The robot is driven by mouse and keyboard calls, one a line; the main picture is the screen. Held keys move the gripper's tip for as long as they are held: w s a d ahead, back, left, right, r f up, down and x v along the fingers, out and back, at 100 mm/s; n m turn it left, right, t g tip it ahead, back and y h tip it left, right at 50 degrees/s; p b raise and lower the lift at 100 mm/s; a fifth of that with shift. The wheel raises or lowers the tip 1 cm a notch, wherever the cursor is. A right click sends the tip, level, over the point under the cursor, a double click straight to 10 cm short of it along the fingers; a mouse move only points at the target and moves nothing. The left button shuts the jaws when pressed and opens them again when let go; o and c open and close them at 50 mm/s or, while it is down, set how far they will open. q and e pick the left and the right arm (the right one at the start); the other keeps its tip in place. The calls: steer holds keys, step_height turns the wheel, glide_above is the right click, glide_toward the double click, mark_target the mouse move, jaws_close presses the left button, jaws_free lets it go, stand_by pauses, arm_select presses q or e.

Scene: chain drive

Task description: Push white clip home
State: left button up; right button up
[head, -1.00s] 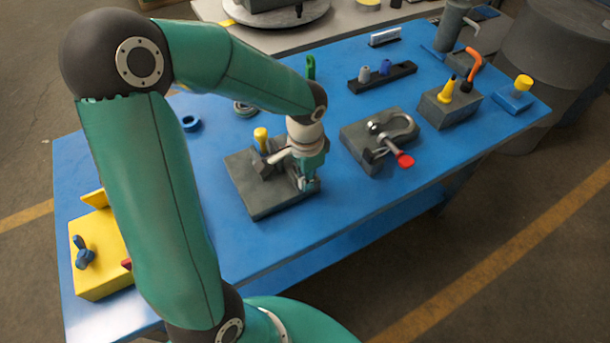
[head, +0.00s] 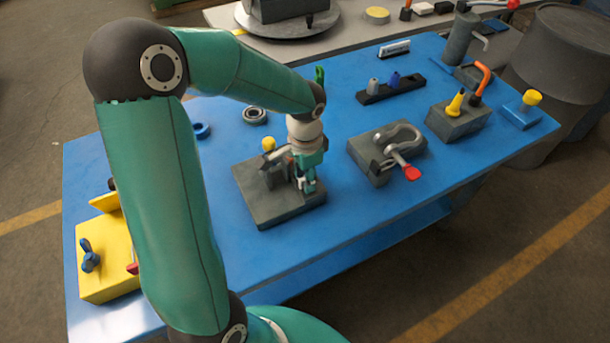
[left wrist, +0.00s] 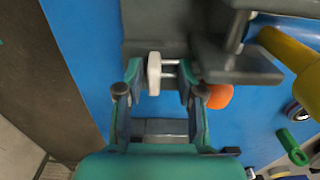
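The white clip (left wrist: 154,74) shows in the left wrist view as a small upright plate with two thin pins running to its right. It lies between the fingers of my left gripper (left wrist: 160,88), nearer the left finger. A narrow gap shows between that finger and the plate, and the fingers stand apart. In the head view my left gripper (head: 306,184) points down over the right part of a dark grey fixture (head: 265,212) with a yellow knob (head: 268,144). The clip's seating depth cannot be told. My right gripper is not in view.
An orange round part (left wrist: 219,96) sits close beside the right finger. A grey block with a red-tipped clamp (head: 411,174) stands right of the fixture. A yellow box (head: 105,275) is at the left. Blue tabletop is free in front of the fixture.

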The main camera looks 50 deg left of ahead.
arm_select(q)
step_height(320, 180, up, 12)
stand_by(0.6)
steer(key=shift+s+f, duration=0.1)
stand_by(0.4)
